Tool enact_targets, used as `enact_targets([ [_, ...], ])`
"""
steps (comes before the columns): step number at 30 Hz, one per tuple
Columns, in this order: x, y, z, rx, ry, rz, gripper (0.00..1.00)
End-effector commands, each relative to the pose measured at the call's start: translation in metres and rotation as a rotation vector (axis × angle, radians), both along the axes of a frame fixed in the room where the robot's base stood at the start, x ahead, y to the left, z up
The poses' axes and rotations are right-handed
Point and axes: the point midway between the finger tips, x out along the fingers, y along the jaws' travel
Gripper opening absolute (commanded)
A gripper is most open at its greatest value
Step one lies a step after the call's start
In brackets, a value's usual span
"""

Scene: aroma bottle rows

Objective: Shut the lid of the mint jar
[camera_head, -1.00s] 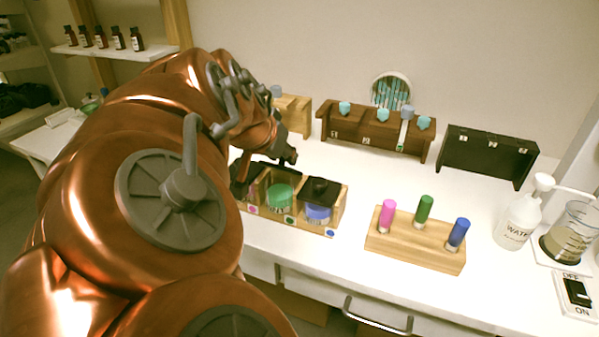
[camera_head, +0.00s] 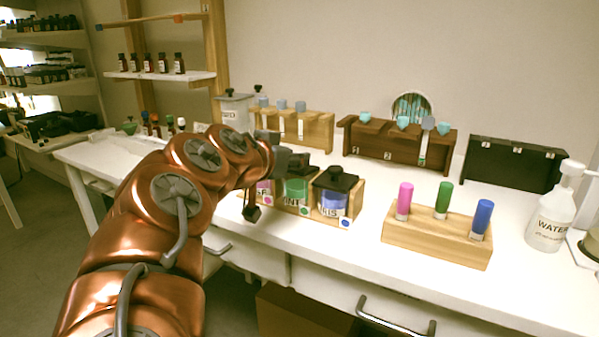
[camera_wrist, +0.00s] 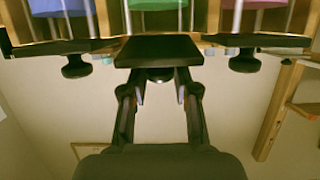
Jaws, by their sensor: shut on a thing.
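The mint jar (camera_head: 295,188) is the middle jar of the wooden rack, with green contents and a green label. In the wrist view, which is upside down, its green contents (camera_wrist: 160,5) show at the top. Its black lid (camera_wrist: 158,50) lies across the jar's mouth side, between two other lids. My gripper (camera_wrist: 160,88) is shut on this lid at its knob. I cannot tell whether the lid is fully seated. In the head view my gripper (camera_head: 290,163) is over the mint jar and hides its top.
A blue jar (camera_head: 333,200) with a black knobbed lid stands right of the mint jar, and a pink jar (camera_head: 264,190) left. A small dark piece (camera_head: 252,213) hangs before the rack, unclear what. A wooden stand (camera_head: 430,246) with three coloured tubes is to the right.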

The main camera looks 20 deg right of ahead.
Motion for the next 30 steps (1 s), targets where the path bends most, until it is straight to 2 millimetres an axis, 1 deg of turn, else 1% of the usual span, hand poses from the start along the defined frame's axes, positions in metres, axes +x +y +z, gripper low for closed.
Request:
enact_targets([
  [1,-0.0001,0.001,-0.0089,-0.013,-0.014,0.0,0.0],
  [9,0.0009,0.0022,-0.0149,-0.08,-0.079,-0.003,0.0],
  [18,0.0017,0.0052,-0.0148,-0.128,-0.125,0.0,0.0],
  [30,0.002,0.0061,-0.0133,-0.142,-0.139,0.001,0.0],
])
